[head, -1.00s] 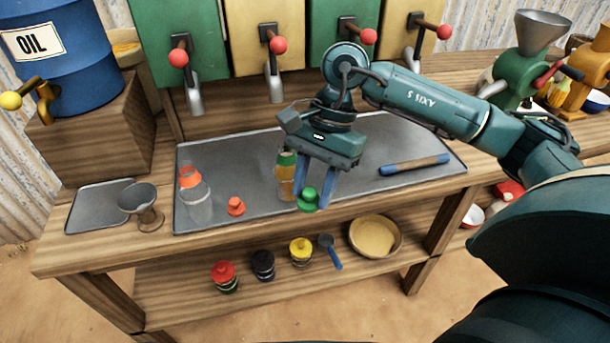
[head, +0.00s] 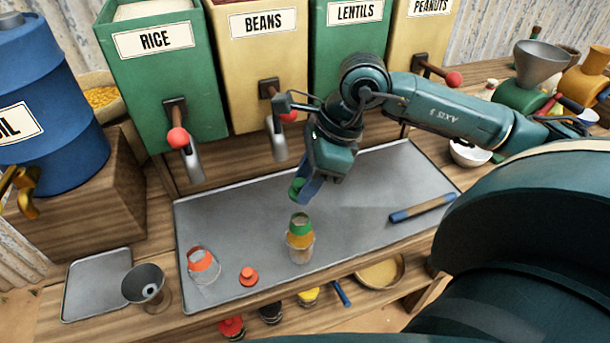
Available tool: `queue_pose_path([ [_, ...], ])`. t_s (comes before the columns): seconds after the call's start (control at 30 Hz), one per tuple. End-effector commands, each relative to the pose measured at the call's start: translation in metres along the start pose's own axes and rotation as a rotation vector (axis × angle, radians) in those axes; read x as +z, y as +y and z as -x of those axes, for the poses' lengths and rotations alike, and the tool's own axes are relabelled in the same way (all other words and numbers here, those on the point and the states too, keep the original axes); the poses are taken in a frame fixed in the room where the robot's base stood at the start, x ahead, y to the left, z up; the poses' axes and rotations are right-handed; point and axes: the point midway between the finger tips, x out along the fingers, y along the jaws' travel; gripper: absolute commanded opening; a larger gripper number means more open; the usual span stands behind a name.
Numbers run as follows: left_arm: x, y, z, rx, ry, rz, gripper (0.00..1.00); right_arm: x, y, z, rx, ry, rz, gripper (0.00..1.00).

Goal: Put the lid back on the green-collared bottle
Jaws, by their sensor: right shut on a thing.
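The green-collared bottle (head: 300,238) stands upright and uncapped on the grey tray, with orange-yellow contents below its green neck. My right gripper (head: 303,192) is shut on the green lid (head: 297,187), which it holds tilted in the air above and behind the bottle, apart from it. The fingers hide part of the lid. My left gripper is not in view.
An orange-collared clear bottle (head: 203,264) and an orange lid (head: 249,276) are on the tray (head: 240,222) to the left. A blue-ended rod (head: 422,208) lies at right. A funnel (head: 146,285) stands beside the tray. Dispenser spouts (head: 278,140) hang behind.

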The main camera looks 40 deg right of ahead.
Motion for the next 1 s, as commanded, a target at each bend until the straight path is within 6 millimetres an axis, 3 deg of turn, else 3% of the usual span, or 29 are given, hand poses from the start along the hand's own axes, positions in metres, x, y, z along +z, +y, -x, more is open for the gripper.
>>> queue_pose_path([
  [0.5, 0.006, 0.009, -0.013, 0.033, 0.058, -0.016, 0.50, -0.019, 0.000, -0.048, 0.001, 0.000, 0.001, 0.15],
  [1.0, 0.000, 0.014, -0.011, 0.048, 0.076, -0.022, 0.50, -0.021, 0.000, -0.050, 0.001, 0.000, 0.001, 0.15],
])
